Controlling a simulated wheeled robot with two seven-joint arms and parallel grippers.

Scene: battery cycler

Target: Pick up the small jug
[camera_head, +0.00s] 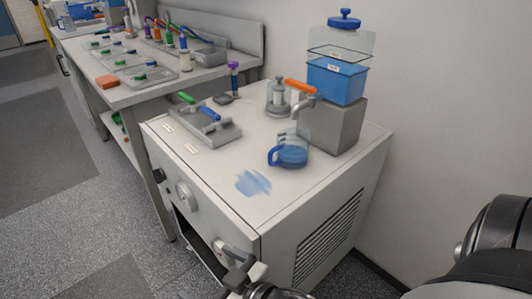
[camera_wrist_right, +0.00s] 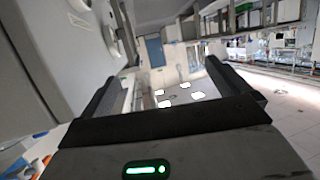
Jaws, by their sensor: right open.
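The small jug (camera_head: 290,154) is blue with a side handle and a clear upper part. It stands on the white cabinet top in the head view, below the spout of a grey dispenser with a blue tank. My right gripper (camera_head: 246,274) is low at the bottom edge of the head view, in front of the cabinet and well below the jug. In the right wrist view my right gripper (camera_wrist_right: 168,70) has its fingers apart with nothing between them. The jug does not show in the wrist view. My left gripper is not in view.
The grey dispenser (camera_head: 333,124) stands right behind the jug, with a blue tank (camera_head: 336,82) on it. A grey fixture (camera_head: 203,128) with green and blue handles is at the left. A blue wet patch (camera_head: 253,183) marks the front top. Bare top lies around the patch.

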